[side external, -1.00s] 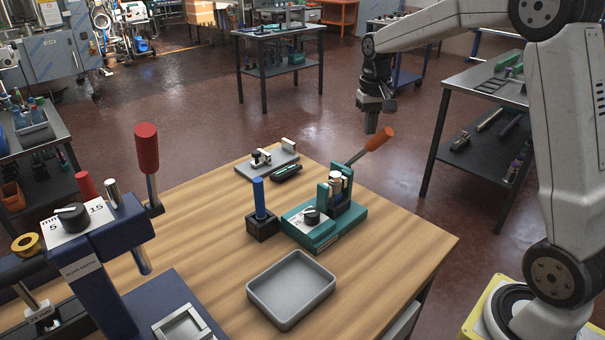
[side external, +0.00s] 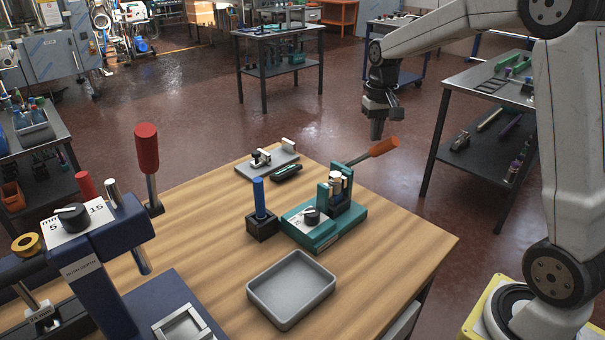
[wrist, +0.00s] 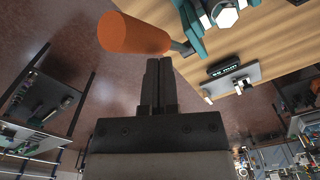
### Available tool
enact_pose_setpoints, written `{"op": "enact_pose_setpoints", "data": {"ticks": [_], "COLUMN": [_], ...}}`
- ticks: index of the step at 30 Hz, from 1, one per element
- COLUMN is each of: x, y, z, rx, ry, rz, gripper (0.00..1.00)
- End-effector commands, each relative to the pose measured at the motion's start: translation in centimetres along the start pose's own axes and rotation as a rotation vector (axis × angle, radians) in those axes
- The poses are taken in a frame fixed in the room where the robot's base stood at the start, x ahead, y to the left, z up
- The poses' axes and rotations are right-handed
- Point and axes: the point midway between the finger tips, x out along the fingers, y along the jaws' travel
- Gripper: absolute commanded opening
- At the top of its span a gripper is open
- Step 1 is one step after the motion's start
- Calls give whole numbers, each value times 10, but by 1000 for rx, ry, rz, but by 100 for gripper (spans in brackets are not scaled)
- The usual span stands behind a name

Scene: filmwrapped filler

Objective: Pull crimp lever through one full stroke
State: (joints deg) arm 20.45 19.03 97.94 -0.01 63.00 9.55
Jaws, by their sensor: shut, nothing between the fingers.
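The crimp lever has an orange handle (side external: 384,147) on a metal rod. It tilts up and to the right from the teal crimp tool (side external: 327,215) on the wooden table. My gripper (side external: 377,138) points down with its fingers shut and empty. Its tips are at the handle, near where the handle meets the rod; I cannot tell for sure whether they touch. In the wrist view the orange handle (wrist: 135,36) lies just beyond my shut fingertips (wrist: 158,62), and part of the teal tool (wrist: 193,22) shows at the top.
A grey tray (side external: 326,279), a dark block with a blue post (side external: 260,207) and a small grey fixture (side external: 264,164) stand on the table. A large blue press with a red handle (side external: 146,148) is at the left. Open floor lies behind the table.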

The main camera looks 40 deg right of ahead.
Motion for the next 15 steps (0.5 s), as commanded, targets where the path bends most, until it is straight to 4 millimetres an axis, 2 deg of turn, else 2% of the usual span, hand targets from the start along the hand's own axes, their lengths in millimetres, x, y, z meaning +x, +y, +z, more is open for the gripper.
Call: {"op": "enact_pose_setpoints", "data": {"ticks": [15], "x": [11], "y": [8], "z": [13], "rx": [0], "ry": [-3], "rz": [0], "gripper": [0]}}
